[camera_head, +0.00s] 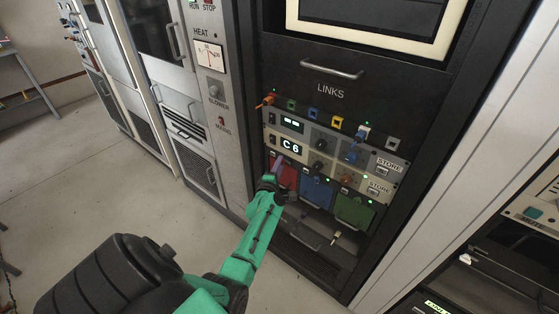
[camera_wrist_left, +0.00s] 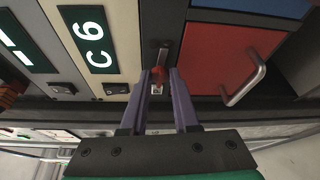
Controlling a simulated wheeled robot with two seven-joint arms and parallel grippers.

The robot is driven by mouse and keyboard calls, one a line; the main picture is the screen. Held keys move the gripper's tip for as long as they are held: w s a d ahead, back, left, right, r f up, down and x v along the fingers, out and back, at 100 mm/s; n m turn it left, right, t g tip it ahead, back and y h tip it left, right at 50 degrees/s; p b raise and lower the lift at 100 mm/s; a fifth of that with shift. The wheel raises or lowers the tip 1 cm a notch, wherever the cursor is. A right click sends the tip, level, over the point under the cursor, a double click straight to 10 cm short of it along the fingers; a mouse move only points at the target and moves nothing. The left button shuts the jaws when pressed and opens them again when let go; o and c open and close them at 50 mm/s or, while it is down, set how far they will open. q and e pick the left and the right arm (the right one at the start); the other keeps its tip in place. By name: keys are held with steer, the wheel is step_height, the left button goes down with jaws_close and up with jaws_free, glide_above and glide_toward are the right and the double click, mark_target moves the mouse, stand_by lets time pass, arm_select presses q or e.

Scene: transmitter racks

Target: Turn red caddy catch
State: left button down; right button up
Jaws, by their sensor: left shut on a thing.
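The red caddy (camera_head: 289,178) sits in the lower row of the rack, left of the blue caddy (camera_head: 317,191). In the left wrist view the red caddy (camera_wrist_left: 228,58) has a metal pull handle (camera_wrist_left: 246,84). Its red catch (camera_wrist_left: 158,75) is a small knob by a dark slot, beside the caddy front. My left gripper (camera_head: 276,167) reaches the rack at the red caddy's upper left. In the left wrist view its two purple fingers (camera_wrist_left: 159,78) are on either side of the catch and shut on it. My right gripper is not in view.
The green caddy (camera_head: 354,211) is right of the blue one. Above is a panel with a C6 display (camera_head: 291,148), knobs and STORE buttons. Coloured link sockets (camera_head: 312,114) run above that. A dark vented panel (camera_head: 312,258) is below. Open floor (camera_head: 120,190) lies to the left.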

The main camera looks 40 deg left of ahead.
arm_select(q)
steer(key=shift+n+g+p, duration=0.3)
steer(key=shift+n+p, duration=0.2)
steer(key=c, duration=0.7)
jaws_free()
steer(key=shift+o, duration=0.2)
steer(key=v, duration=1.4)
steer(key=shift+s+p, duration=0.35)
steer(key=shift+p, duration=0.05)
